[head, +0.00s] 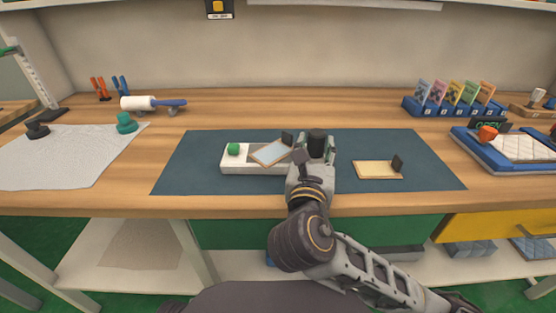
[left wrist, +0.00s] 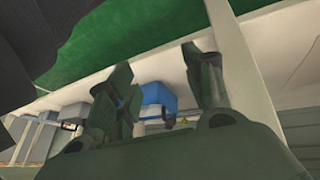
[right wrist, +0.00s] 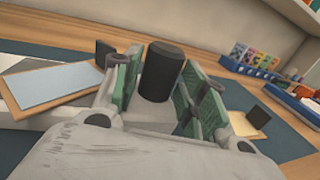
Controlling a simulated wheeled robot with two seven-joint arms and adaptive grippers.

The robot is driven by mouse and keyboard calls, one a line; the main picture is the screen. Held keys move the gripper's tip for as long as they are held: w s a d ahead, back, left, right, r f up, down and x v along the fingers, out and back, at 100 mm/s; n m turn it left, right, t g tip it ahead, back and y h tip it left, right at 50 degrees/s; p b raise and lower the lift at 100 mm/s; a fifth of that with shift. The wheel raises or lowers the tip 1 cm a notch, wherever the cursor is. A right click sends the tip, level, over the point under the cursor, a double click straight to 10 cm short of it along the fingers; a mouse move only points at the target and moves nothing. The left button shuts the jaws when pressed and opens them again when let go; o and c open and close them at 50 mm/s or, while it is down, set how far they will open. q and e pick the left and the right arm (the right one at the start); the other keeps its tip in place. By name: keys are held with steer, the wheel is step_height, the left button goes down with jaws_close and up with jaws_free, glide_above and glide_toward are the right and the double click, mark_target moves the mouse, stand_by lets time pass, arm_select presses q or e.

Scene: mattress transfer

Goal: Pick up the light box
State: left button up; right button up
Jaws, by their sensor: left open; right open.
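A long white box (head: 236,167) with a green knob (head: 234,149) lies on the dark mat; it seems to be the light box. A blue-faced panel (head: 268,153) with a black tab rests tilted across it; the panel also shows in the right wrist view (right wrist: 55,85). A black cylinder (right wrist: 161,72) stands upright at the box's right end. My right gripper (right wrist: 160,85) is open, its green-padded fingers on either side of the cylinder; contact is unclear. My left gripper (left wrist: 160,85) is open and empty, seen only in its wrist view, facing the area below the table.
The dark mat (head: 200,175) has a cream panel (head: 376,169) with a black tab on its right. A blue card rack (head: 452,106) and a blue-framed quilted pad (head: 525,148) stand at right. A grey cloth (head: 60,160), green knob and white roller (head: 138,103) are at left.

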steer(key=shift+b+x, duration=0.4)
steer(key=shift+x, duration=0.95)
arm_select(q)
steer(key=shift+w+d+f, duration=0.1)
steer(key=shift+d+f, duration=0.05)
steer(key=shift+f, duration=0.45)
steer(key=shift+d+f, duration=0.1)
steer(key=shift+f, duration=0.45)
arm_select(e)
steer(key=shift+c, duration=0.2)
jaws_close()
